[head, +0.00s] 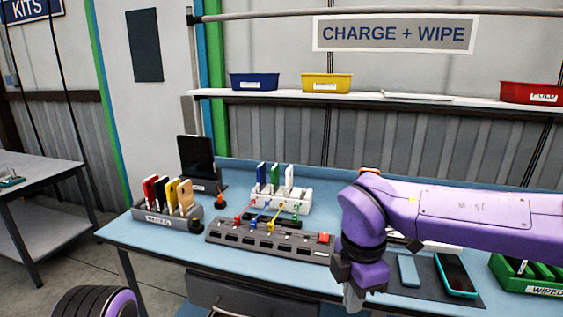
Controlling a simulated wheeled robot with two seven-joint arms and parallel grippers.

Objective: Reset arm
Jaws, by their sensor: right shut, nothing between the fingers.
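My right arm (470,220) comes in from the right across the table. Its right gripper (351,298) points down at the table's front edge, shut and empty, in front of the grey charging strip (270,244). Only a small part of the fingers shows below the dark wrist. A rounded black and purple part of my left arm (95,303) shows at the bottom left; the left gripper is out of view.
On the blue table (150,238) stand a grey rack (165,218) of coloured phones, a white rack (291,202), a tablet stand (197,160) and a green "WIPED" tray (530,278). Phones lie on a dark mat (428,281) beside my right gripper. A shelf (390,98) holds bins.

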